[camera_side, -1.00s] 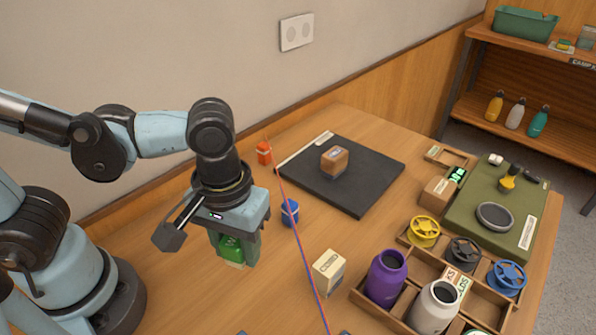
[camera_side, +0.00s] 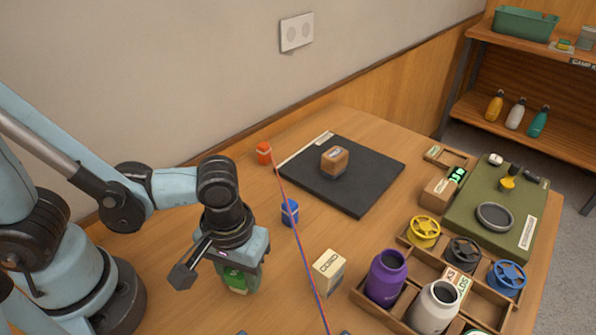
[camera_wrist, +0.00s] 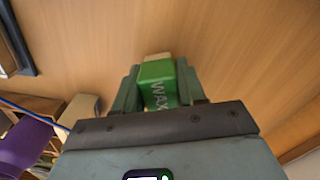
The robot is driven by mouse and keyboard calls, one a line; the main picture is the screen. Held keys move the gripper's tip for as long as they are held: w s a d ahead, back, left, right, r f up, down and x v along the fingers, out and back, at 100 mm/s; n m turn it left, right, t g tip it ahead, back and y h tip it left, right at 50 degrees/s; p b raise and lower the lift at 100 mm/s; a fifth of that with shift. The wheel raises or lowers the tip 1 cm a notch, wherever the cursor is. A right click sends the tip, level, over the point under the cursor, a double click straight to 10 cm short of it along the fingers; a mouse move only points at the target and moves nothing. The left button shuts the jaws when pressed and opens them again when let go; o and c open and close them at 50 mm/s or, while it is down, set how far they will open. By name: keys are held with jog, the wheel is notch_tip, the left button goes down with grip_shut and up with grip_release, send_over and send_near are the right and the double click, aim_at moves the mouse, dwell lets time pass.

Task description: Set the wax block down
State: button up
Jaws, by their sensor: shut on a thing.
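The wax block is a green block (camera_side: 236,280) with a pale end, held between the fingers of my gripper (camera_side: 238,277). In the wrist view the block (camera_wrist: 158,84) shows white lettering reading "WAX", and my gripper (camera_wrist: 160,85) is shut on it from both sides. In the side view the block is low over the wooden table, left of the cord box. I cannot tell whether its lower end touches the table.
A cream cord box (camera_side: 328,270) stands to the right of my gripper. A blue spool (camera_side: 290,212) and a red-and-blue cord (camera_side: 302,250) lie behind and beside it. A black mat (camera_side: 370,185) bears a brown block (camera_side: 334,161). A wooden tray (camera_side: 405,250) holds jars and reels.

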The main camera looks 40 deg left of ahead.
jog(key=shift+f, duration=0.5)
jog(key=shift+f, duration=0.15)
jog(key=o, duration=1.1)
jog(key=shift+c, duration=0.2)
jog(key=shift+r, duration=6.1)
jog(key=w+a+m+t, duration=0.2)
jog(key=w+a+t, duration=0.1)
jog(key=a, duration=0.4)
jog(key=w+a+r+m+t, duration=0.1)
jog(key=w+a+m+t, duration=0.1)
jog(key=w+a+t, duration=0.2)
jog(key=w+a, duration=0.2)
jog(key=a, duration=0.1)
jog(key=shift+w+r+m, duration=0.2)
jog(key=shift+w+m, duration=0.05)
jog(key=shift+m, duration=0.05)
